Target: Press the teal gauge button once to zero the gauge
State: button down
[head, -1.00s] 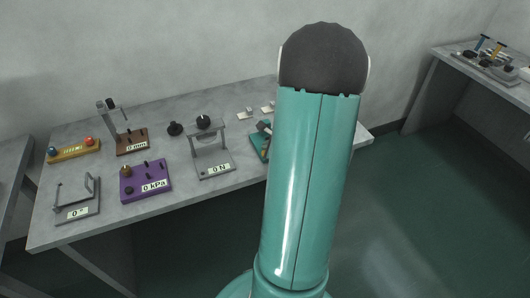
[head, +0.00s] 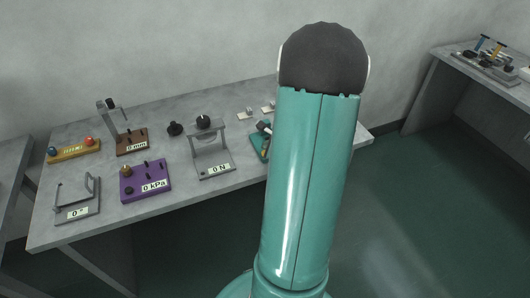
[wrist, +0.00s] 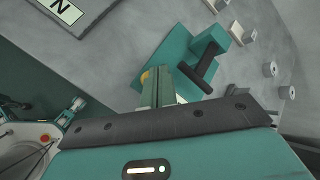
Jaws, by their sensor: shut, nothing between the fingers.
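The teal gauge (head: 257,146) stands near the right end of the table, partly hidden behind my arm in the head view. In the wrist view, the teal block (wrist: 172,47) lies beyond my gripper (wrist: 160,72), with a black bar-like handle (wrist: 206,66) on its right. My gripper is shut and empty, its fingertips over the near part of the block in the picture; whether they touch it I cannot tell. A small yellow-orange part (wrist: 146,77) shows just left of the fingertips. I cannot make out the gauge's button for certain.
On the table (head: 235,180) stand a grey "0 N" stand (head: 214,165), a purple "0 kPa" box (head: 145,181), a brown "0 mm" gauge (head: 132,141), a grey angle gauge (head: 77,212) and a yellow box (head: 74,150). Small pale blocks (head: 245,114) lie behind the teal gauge.

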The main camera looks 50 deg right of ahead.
jog(key=shift+f, duration=0.15)
dwell(0.5)
jog(key=shift+f, duration=0.3)
jog(key=shift+f, duration=0.5)
dwell(0.7)
jog(key=shift+r, duration=0.95)
jog(key=shift+r, duration=2.5)
